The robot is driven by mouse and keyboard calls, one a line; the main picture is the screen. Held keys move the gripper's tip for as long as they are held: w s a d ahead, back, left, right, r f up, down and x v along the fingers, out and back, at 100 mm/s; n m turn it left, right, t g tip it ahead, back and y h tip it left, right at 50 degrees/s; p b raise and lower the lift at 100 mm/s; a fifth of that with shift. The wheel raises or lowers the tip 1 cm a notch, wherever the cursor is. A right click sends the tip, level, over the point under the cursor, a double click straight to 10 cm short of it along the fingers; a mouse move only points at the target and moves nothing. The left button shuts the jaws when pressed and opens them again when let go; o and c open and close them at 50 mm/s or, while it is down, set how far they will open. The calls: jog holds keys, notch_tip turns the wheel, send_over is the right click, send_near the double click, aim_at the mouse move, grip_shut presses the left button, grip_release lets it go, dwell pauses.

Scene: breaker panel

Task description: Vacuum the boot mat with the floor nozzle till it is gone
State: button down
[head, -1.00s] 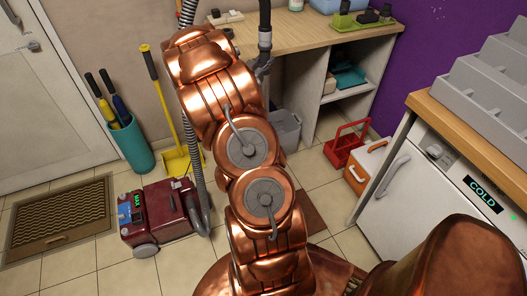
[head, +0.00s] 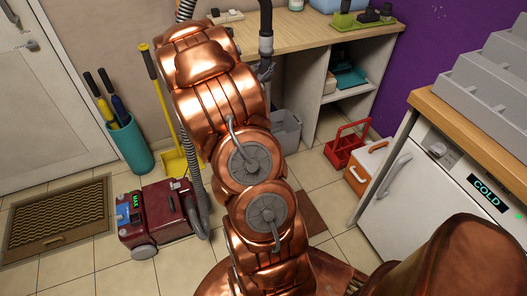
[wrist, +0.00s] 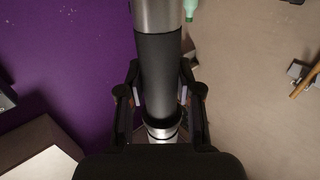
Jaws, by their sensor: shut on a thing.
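The boot mat (head: 58,218) lies flat on the tiled floor at the left, by the door; its brown ribbed surface has a wide tan border. The maroon vacuum (head: 160,212) stands just right of it, with a lit green display and a grey ribbed hose (head: 197,165) rising behind my arm. My gripper (head: 264,70) is shut around the upright vacuum wand (head: 265,28), near the bench front. In the wrist view, my gripper's fingers (wrist: 160,98) flank the dark wand sleeve (wrist: 157,65). The floor nozzle is not visible; my arm covers much of the middle.
A teal bin with long-handled tools (head: 129,145) and a yellow dustpan (head: 177,163) stand by the wall. A wooden bench (head: 310,37) is behind, with a grey bin (head: 287,128) below. A red caddy (head: 345,148) and orange-white cooler (head: 367,168) stand right. Floor before the mat is clear.

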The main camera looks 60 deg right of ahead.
aim_at(271, 55)
jog(key=shift+s+a+r+b, duration=0.1)
jog(key=shift+s+a+b, duration=0.2)
jog(key=shift+s+a, duration=0.5)
jog(key=shift+s+a+b, duration=0.3)
jog(key=shift+s+a, duration=0.2)
jog(key=shift+a, duration=0.55)
jog(key=shift+r+p, duration=1.55)
jog(key=shift+r, duration=1)
